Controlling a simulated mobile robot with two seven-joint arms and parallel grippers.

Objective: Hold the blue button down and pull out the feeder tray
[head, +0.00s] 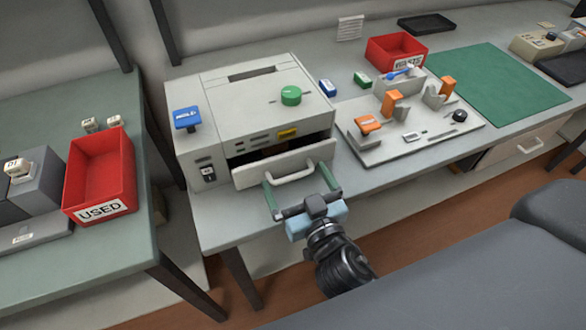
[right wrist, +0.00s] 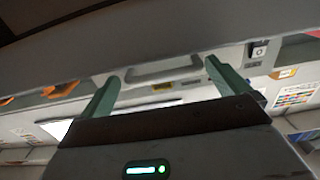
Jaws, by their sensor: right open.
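The feeder tray (head: 250,176) is at the front of the grey machine (head: 218,110) in the head view. A dark gap shows above its front panel, which stands slightly proud of the machine. Its pale bar handle (head: 292,178) also shows in the right wrist view (right wrist: 165,70). My right gripper (head: 296,176) is open, its green fingers spread to either side of the handle; I cannot tell whether they touch the tray. The blue button (head: 186,117), with white lettering, stands on the machine's left front corner, and nothing presses it. My left gripper is not in view.
The machine has a green knob (head: 291,95) on top. To its right are a grey fixture board (head: 385,150) with orange clamps, a red bin (head: 396,50) and a green mat (head: 500,85). A red USED bin (head: 100,175) stands on the left table, across a gap.

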